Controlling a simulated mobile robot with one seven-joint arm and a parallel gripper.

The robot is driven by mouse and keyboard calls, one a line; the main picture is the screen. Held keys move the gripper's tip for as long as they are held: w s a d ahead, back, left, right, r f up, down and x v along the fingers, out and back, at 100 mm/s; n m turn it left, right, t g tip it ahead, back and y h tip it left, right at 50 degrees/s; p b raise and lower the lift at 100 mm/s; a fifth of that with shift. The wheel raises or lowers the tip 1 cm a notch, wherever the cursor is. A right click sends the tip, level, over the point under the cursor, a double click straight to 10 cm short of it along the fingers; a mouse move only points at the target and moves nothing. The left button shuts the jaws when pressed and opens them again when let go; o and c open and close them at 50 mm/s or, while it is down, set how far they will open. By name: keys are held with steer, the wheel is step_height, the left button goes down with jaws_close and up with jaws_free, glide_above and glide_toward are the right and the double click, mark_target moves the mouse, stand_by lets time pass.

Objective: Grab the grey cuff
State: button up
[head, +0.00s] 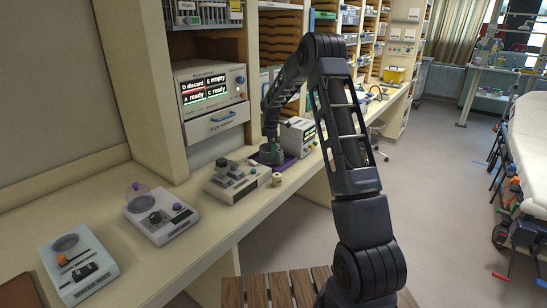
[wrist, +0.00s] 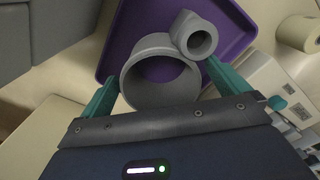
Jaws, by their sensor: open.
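The grey cuff (wrist: 150,43) is a short, wide, open ring with a smaller grey tube (wrist: 196,38) against its upper right side. I cannot tell whether the two are one piece. They are over a purple tray (wrist: 235,22), which also shows in the head view (head: 304,164). My gripper (wrist: 162,72) is open, with one green finger to the left of the cuff and one to the right. A clear grip on it does not show. In the head view my gripper (head: 271,154) points down at the tray and hides the cuff.
A cream roll (wrist: 300,33) lies right of the tray. More devices (head: 161,215) line the bench to the left.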

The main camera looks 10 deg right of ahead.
step_height(320, 180, down, 4)
steer(key=shift+w+f, duration=0.1)
steer(key=c, duration=0.9)
steer(key=shift+c, duration=0.2)
